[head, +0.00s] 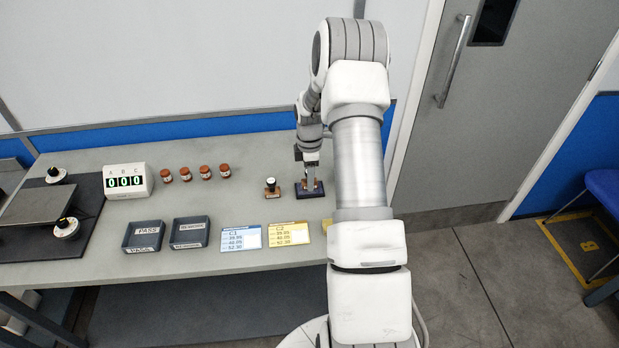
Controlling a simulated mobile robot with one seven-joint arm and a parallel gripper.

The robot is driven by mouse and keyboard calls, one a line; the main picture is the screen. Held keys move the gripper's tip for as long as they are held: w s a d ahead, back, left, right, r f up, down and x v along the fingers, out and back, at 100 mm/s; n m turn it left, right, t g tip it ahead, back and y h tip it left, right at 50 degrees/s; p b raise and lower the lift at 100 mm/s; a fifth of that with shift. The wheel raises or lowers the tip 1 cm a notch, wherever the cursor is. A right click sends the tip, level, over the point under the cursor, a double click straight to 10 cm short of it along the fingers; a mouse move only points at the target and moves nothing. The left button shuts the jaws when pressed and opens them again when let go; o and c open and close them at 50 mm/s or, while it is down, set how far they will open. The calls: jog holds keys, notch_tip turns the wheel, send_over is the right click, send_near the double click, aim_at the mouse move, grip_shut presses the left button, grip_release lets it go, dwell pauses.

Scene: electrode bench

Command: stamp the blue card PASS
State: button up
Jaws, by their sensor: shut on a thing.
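The blue card (241,237), marked C1 with several printed values, lies flat near the front of the bench. I see no stamp mark on it that I can make out. My gripper (311,176) is behind and to the right of the card, pointing down. It is shut on a stamp (309,187) with a brownish base, mostly hidden by the fingers. That stamp is at the dark purple ink pad (316,194); I cannot tell whether it touches it. A second stamp (271,187) with a black knob stands upright left of the pad. Its label is too small to read.
A yellow card (289,233), marked C2, lies right of the blue one. Left are a PASS tray (143,249) and another tray (190,244). Bench between pad and cards looks clear.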

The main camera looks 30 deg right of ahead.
jog(key=shift+f+b, duration=0.5)
jog(key=shift+f, duration=0.1)
dwell(1.5)
jog(key=shift+r+p, duration=2.05)
jog(key=shift+r, duration=1.55)
jog(key=shift+f, duration=0.1)
